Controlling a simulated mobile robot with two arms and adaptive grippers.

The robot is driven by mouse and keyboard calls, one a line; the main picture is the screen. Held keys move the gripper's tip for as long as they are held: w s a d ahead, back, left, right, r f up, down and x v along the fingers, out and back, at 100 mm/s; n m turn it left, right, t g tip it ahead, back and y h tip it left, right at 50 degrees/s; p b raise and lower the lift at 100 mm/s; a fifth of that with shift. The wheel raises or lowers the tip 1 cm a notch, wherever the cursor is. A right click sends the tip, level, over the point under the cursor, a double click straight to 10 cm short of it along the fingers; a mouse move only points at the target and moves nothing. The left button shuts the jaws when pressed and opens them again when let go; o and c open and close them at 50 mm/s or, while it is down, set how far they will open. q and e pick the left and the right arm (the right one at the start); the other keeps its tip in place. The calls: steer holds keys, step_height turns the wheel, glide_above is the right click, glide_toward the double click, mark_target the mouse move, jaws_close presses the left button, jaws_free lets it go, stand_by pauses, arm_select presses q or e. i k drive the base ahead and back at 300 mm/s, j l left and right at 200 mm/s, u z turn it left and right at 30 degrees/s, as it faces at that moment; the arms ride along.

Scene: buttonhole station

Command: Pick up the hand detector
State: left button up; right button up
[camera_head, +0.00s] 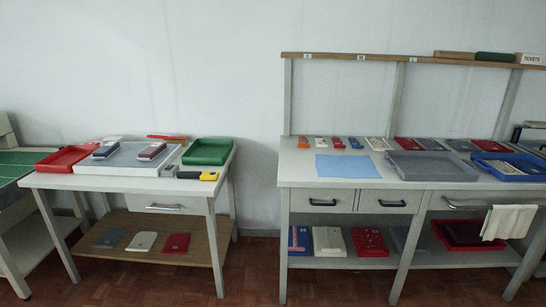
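A black and yellow handheld tool (197,175), which looks like the hand detector, lies flat near the front right of the left table (100,183). Its black part points left and its yellow end points right. It lies in front of the green tray (208,151) and to the right of a grey platform (130,160). Neither of my grippers shows in the head view.
A red tray (62,159) sits at the table's left. Small folded items lie on the grey platform. A right-hand bench (300,180) holds a grey tray (432,166), a blue tray (510,168) and a blue sheet (347,166). A floor gap separates both tables.

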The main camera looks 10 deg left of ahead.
mark_target(204, 176)
steer(key=i+z, duration=0.3)
steer(key=i, duration=1.3)
steer(key=i+l, duration=0.05)
steer(key=l, duration=0.05)
